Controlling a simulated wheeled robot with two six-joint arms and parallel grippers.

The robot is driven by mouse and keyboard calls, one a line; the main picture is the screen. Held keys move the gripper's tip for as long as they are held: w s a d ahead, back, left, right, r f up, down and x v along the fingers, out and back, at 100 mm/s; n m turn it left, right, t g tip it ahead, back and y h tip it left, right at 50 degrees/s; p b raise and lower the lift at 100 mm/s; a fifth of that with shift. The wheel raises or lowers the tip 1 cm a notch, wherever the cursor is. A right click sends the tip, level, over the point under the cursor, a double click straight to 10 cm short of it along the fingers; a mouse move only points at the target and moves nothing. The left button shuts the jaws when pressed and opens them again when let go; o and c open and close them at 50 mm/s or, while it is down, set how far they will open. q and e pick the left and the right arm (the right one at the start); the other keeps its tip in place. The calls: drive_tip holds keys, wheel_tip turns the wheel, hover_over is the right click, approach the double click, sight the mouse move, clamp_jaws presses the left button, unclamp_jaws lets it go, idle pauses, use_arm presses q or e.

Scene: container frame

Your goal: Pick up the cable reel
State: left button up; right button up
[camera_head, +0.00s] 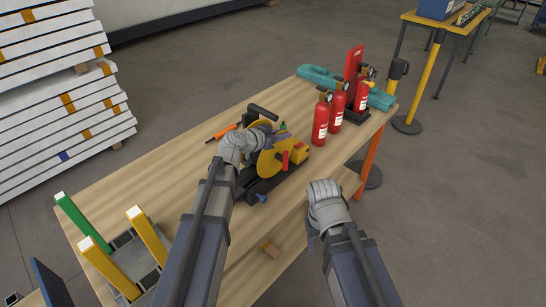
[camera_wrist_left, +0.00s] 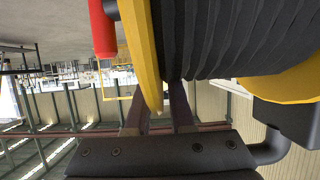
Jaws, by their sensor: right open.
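The cable reel (camera_head: 272,160) stands on the wooden table, with yellow round side plates, a black frame and a black handle. My left gripper (camera_head: 238,146) is at its left side. In the left wrist view the reel's yellow rim (camera_wrist_left: 146,50) reaches down between the two dark fingers of my left gripper (camera_wrist_left: 162,112), and black ribbed cable coils (camera_wrist_left: 245,38) fill the upper right. Whether the fingers press on the rim cannot be made out. My right gripper (camera_head: 324,190) is open and apart from the reel, beyond the table's near edge.
Red fire extinguishers (camera_head: 321,122) stand right of the reel, with a teal case (camera_head: 320,76) behind. A crate with yellow and green posts (camera_head: 126,252) is at the near left. The wooden tabletop (camera_head: 150,180) left of the reel is mostly clear.

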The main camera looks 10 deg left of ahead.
use_arm(q)
clamp_jaws()
idle(1.0)
